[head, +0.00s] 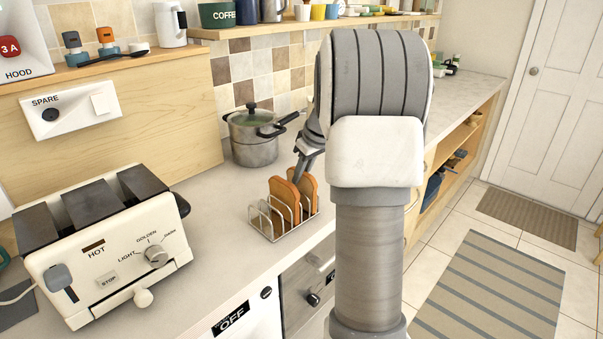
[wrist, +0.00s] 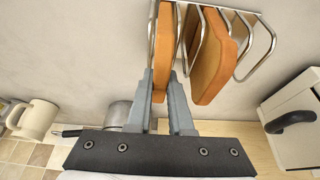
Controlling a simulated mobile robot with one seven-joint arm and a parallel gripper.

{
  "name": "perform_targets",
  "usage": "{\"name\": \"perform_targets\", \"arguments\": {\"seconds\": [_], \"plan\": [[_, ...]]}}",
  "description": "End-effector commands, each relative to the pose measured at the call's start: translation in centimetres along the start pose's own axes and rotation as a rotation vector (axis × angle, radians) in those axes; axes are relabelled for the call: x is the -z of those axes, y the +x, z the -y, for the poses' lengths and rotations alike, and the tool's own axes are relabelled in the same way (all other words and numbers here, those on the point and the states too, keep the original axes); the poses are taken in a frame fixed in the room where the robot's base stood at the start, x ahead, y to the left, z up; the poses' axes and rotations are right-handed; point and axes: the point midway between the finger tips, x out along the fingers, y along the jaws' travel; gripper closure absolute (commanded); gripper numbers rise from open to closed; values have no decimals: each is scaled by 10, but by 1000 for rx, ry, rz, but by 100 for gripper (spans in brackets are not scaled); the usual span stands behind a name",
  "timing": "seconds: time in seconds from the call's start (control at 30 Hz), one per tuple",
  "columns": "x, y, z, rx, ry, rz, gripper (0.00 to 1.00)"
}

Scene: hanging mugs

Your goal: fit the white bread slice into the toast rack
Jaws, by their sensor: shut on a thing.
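The toast rack (head: 262,222) is a silver wire frame on the counter. It also shows at the top of the wrist view (wrist: 270,42). My gripper (wrist: 161,80) is shut on a brown-sided bread slice (wrist: 162,45), seen nearly edge-on. This slice (head: 309,192) is upright between the wires at the rack's right end in the head view. Another brown slice (wrist: 212,65) stands in the rack beside it, apart from my fingers. It also shows in the head view (head: 285,194). No white face shows on either slice. My fingertips (head: 299,177) are partly hidden behind the slices.
A cream toaster (head: 110,245) stands to the left of the rack. The rack's left slots look empty. Bare counter (head: 222,205) lies between toaster and rack.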

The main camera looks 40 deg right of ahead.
Motion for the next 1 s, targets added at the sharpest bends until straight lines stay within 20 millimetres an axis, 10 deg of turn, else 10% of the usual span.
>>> {"name": "perform_targets", "arguments": {"seconds": [0.2, 0.57, 1.0], "plan": [[0, 0, 0, 0, 0, 0, 47], [0, -4, 0, -1, 0, -1, 46], [1, -94, -1, -5, 0, -3, 46]]}}
